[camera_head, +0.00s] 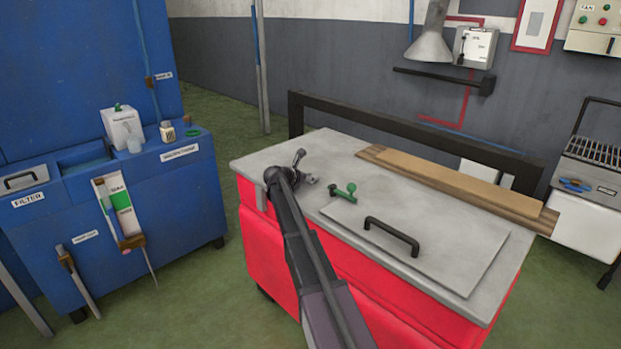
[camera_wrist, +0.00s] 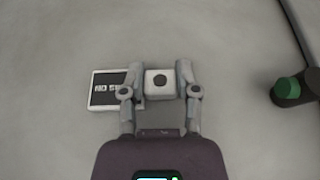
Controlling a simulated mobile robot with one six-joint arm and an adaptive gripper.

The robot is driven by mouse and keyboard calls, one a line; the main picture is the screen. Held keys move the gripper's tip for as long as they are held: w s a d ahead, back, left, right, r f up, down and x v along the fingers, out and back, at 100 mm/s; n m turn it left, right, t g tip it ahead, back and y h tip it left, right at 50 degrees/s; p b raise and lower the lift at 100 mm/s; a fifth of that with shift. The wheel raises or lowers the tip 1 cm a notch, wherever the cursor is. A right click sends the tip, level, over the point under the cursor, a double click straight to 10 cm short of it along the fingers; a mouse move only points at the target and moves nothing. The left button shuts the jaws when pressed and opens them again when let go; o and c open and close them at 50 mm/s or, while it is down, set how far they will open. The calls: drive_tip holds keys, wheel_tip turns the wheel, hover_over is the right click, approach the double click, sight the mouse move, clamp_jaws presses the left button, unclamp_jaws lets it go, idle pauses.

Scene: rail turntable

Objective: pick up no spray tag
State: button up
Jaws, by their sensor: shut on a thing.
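The no spray tag (camera_wrist: 106,89) lies flat on the grey top in the wrist view, a dark plate with a white border and partly readable white letters. Its right part is hidden behind my left finger. A white block with a dark round spot (camera_wrist: 160,82) sits between my fingers and appears to be part of the tag, though the join is hidden. My gripper (camera_wrist: 160,80) is shut on this block, low over the surface. In the head view my gripper (camera_head: 304,180) is at the left part of the bench top; the tag cannot be made out there.
A green-knobbed fitting (camera_head: 344,191) stands right of my gripper; its green part also shows in the wrist view (camera_wrist: 289,90). A raised lid with a black handle (camera_head: 391,236) and wooden boards (camera_head: 450,186) are on the red cabinet's grey top (camera_head: 262,164). A blue machine (camera_head: 120,190) stands left.

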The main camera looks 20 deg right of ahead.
drive_tip(key=shift+r, duration=0.1)
wheel_tip(320, 180, up, 4)
drive_tip(key=p, duration=0.3)
drive_tip(key=shift+f+p, duration=0.2)
drive_tip(key=shift+p, duration=0.2)
drive_tip(key=d, duration=1)
drive_tip(key=w+d+r+p, duration=0.1)
drive_tip(key=d, duration=0.5)
drive_tip(key=shift+r, duration=0.1)
